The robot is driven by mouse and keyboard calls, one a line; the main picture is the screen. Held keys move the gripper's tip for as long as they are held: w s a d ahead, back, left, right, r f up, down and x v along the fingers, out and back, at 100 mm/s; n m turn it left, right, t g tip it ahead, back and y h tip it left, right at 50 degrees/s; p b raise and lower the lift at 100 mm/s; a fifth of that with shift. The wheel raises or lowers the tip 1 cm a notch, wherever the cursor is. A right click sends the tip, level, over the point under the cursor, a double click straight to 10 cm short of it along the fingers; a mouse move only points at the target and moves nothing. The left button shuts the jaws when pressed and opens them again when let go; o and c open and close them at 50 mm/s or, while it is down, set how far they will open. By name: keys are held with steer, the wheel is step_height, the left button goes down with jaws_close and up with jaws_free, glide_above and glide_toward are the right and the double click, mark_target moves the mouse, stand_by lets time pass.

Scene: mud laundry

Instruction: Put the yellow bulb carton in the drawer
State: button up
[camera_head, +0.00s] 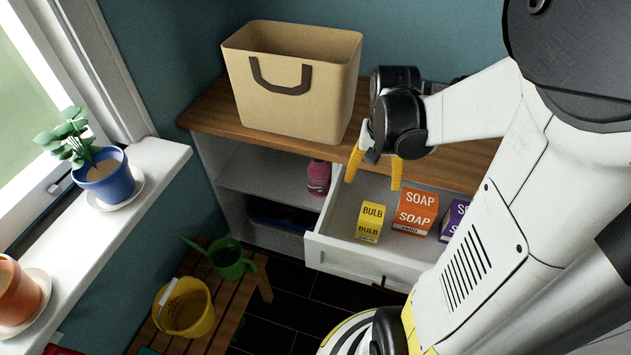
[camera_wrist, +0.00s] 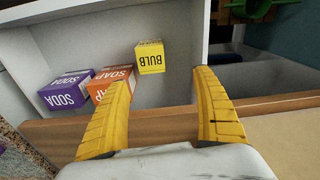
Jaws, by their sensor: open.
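The yellow bulb carton (camera_head: 370,222) stands inside the open white drawer (camera_head: 336,258), near its left end in the head view. It also shows in the wrist view (camera_wrist: 150,58), on the drawer floor and apart from my gripper. My gripper (camera_head: 373,186) is open and empty, with its yellow fingers above the drawer's back edge by the wooden top. In the wrist view the fingers (camera_wrist: 163,100) are spread wide with nothing between them.
An orange soap box (camera_head: 415,212) and a purple soda box (camera_head: 453,220) share the drawer, right of the carton. A tan basket (camera_head: 290,85) stands on the wooden top (camera_head: 205,112). A pink bottle (camera_head: 318,178) stands on the shelf left of the drawer. A slatted bench (camera_head: 262,283) holds a green watering can (camera_head: 230,260) and yellow bucket (camera_head: 185,310).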

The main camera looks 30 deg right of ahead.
steer(key=a+r+n+t, duration=0.3)
steer(key=a+r+n, duration=0.1)
steer(key=a, duration=0.6)
steer(key=a+r+n+t, duration=0.3)
steer(key=a+r+n, duration=0.2)
steer(key=a, duration=0.5)
steer(key=shift+s+r+t, duration=0.15)
steer(key=shift+r+t, duration=0.15)
steer(key=shift+r, duration=0.5)
